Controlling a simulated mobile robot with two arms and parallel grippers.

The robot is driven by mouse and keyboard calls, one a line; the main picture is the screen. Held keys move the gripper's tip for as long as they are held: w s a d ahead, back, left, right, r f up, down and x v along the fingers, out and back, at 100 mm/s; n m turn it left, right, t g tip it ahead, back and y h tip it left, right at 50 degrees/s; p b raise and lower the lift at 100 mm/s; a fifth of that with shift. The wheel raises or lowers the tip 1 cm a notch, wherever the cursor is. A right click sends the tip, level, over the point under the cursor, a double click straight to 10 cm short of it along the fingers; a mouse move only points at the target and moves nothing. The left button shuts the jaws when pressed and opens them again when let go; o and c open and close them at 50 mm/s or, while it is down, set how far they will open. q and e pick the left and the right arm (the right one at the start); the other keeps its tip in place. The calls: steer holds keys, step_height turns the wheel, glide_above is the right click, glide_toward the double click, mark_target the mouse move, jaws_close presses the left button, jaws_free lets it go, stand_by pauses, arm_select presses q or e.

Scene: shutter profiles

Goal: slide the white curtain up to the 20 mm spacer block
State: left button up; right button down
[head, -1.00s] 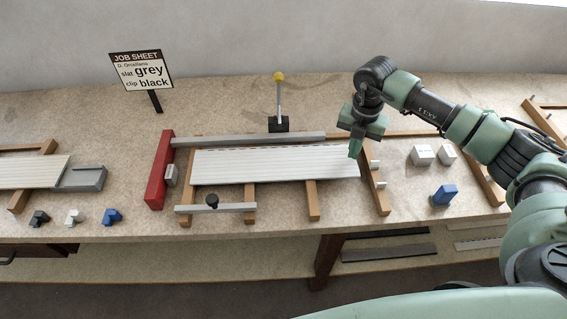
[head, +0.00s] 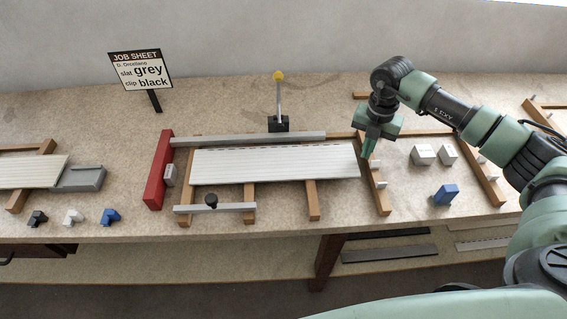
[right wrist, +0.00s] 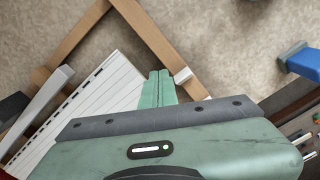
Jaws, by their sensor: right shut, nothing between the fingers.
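The white curtain (head: 275,165), a flat panel of narrow slats, lies on the wooden frame in the middle of the bench. A small light grey block (head: 170,175), seemingly the spacer, sits against the red stop (head: 158,170); a gap shows between it and the curtain's left end. My right gripper (head: 367,155) is shut and empty, just off the curtain's right end. In the right wrist view its fingertips (right wrist: 158,74) are beside the curtain's end (right wrist: 122,75); whether they touch it I cannot tell. My left gripper is out of view.
A grey rail (head: 250,139) runs along the curtain's back edge, and a short front rail (head: 225,208) carries a black knob. A yellow-topped lever (head: 279,100) stands behind.

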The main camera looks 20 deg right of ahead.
mark_target(348, 159)
steer(key=shift+f+b, duration=0.45)
steer(key=shift+f, duration=0.25)
steer(key=shift+w+a, duration=0.25)
steer(key=shift+a, duration=0.75)
steer(key=shift+w+a, duration=0.25)
steer(key=shift+a, duration=0.7)
steer(key=shift+w+a, duration=0.25)
steer(key=shift+a, duration=0.75)
stand_by(1.0)
steer(key=shift+d, duration=0.2)
stand_by(0.3)
steer(key=shift+s+d, duration=0.2)
steer(key=shift+d, duration=0.4)
step_height(348, 159, up, 7)
steer(key=p, duration=0.4)
steer(key=shift+f+p, duration=0.2)
steer(key=shift+p, duration=0.15)
